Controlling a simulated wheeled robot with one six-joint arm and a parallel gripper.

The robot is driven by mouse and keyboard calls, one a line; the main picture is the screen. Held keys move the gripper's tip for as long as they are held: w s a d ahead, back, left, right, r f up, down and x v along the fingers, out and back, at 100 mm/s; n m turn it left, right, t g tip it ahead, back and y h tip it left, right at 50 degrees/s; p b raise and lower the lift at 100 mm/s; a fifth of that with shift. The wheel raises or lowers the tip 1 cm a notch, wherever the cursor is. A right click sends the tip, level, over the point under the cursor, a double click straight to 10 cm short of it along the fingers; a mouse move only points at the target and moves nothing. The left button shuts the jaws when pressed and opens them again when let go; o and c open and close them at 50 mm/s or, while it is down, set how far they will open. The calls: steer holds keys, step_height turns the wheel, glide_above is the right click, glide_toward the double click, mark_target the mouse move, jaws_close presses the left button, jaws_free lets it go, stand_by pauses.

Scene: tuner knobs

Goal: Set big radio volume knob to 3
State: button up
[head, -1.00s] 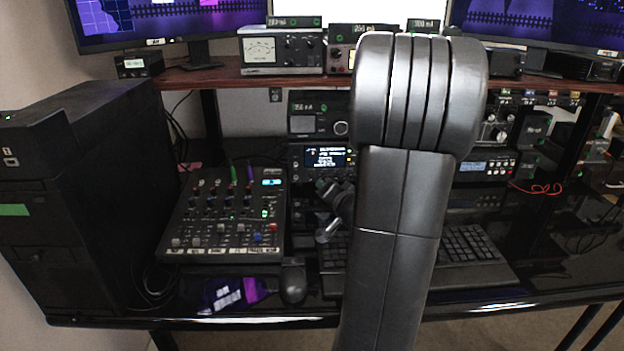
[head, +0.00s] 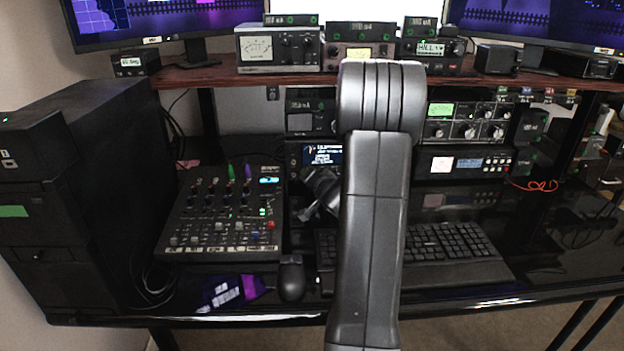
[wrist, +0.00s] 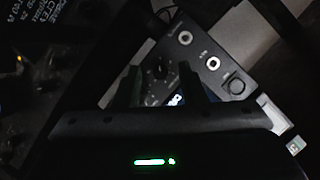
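My gripper (head: 314,192) is small and dark in the head view, left of my raised arm and in front of a black radio with a blue-white screen (head: 322,153). My arm hides the right part of that radio. Another radio with several large silver-ringed knobs (head: 470,130) shows right of my arm. I cannot tell which one is the big radio, and no volume scale is readable. In the wrist view, the two dark fingers (wrist: 160,82) stand apart with nothing seen between them. Beyond them are a dark panel with a round knob (wrist: 160,71) and round sockets (wrist: 213,63).
A mixer (head: 222,215) stands left of my gripper, and a black computer tower (head: 80,190) is further left. A keyboard (head: 450,245) and mouse (head: 291,280) lie on the glossy desk. A wooden shelf (head: 205,77) with more instruments runs above.

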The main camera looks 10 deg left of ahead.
jaws_close()
steer(key=b, duration=0.2)
steer(key=shift+f+m+y+b, duration=0.3)
steer(key=shift+f+m, duration=0.05)
steer(key=shift+m, duration=0.05)
steer(key=shift+d+m+y+b, duration=0.1)
steer(key=shift+m+y+b, duration=0.25)
steer(key=shift+b, duration=0.6)
steer(key=shift+r+m+b, duration=0.2)
steer(key=shift+m+b, duration=0.15)
steer(key=shift+b, duration=0.15)
jaws_free()
steer(key=shift+r, duration=0.1)
